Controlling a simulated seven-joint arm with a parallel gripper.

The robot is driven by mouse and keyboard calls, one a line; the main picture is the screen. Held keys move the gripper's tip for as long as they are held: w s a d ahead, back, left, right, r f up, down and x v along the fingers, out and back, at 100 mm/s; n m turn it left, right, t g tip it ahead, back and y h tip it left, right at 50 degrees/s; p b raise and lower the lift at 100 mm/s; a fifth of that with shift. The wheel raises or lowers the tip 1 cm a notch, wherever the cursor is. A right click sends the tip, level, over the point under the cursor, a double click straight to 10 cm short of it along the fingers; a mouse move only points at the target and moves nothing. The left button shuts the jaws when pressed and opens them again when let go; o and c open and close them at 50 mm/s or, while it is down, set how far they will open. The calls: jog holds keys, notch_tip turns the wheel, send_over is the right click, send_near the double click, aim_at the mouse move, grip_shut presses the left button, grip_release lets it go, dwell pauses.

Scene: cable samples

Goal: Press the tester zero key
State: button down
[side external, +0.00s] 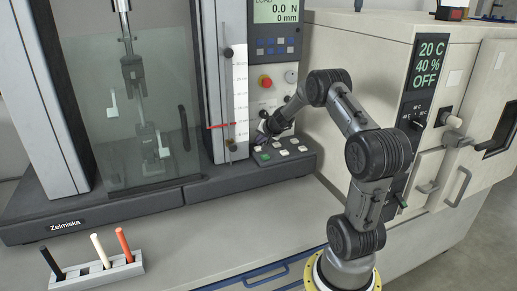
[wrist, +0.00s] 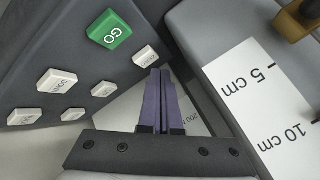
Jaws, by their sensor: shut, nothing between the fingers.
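The tester's key panel (side external: 290,162) is a dark sloped block with one green key and several white keys. The green GO key (wrist: 109,30) is at the top of the wrist view. A white key (wrist: 145,55) lies just beyond the fingertips, and other white keys (wrist: 104,88) lie to the left. Their small lettering is too blurred to tell which is zero. My gripper (wrist: 160,72) is shut and empty, its purple fingers together. In the side view my gripper (side external: 263,138) is at the back left of the panel. Contact with a key cannot be told.
The tester display (side external: 276,12) reads 0.0 N and 0 mm. A red stop button (side external: 265,82) is above the panel. A ruler strip (side external: 240,95) stands left of my gripper, and a clear shield (side external: 130,110) further left. A rack (side external: 95,272) holds three cable samples at front left.

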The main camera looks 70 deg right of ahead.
aim_at(259, 149)
jog(key=shift+r, duration=0.1)
jog(key=shift+r, duration=2.9)
